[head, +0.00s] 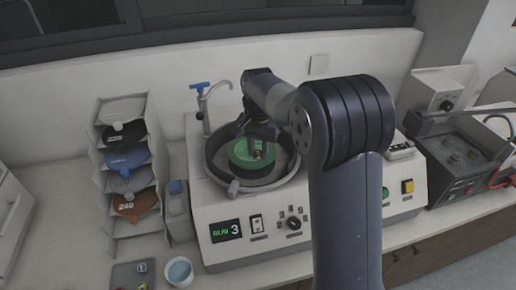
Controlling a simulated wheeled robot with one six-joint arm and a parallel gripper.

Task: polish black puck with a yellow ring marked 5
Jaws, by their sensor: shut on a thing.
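The polishing machine (238,211) stands on the bench with a round dark bowl (214,150) in its top. A green polishing disc (240,150) lies inside the bowl. My gripper (258,152) points down into the bowl over the green disc. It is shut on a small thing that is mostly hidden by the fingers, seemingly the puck. Its yellow ring and number cannot be made out, and I cannot tell whether it touches the disc. The machine's display (226,230) reads RUN 3.
A tap with a blue handle (200,86) stands behind the bowl. A rack (97,160) of several coloured discs stands left. A white cup (179,271) and a dark tray (122,275) are at front left. Another machine (466,160) is at right.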

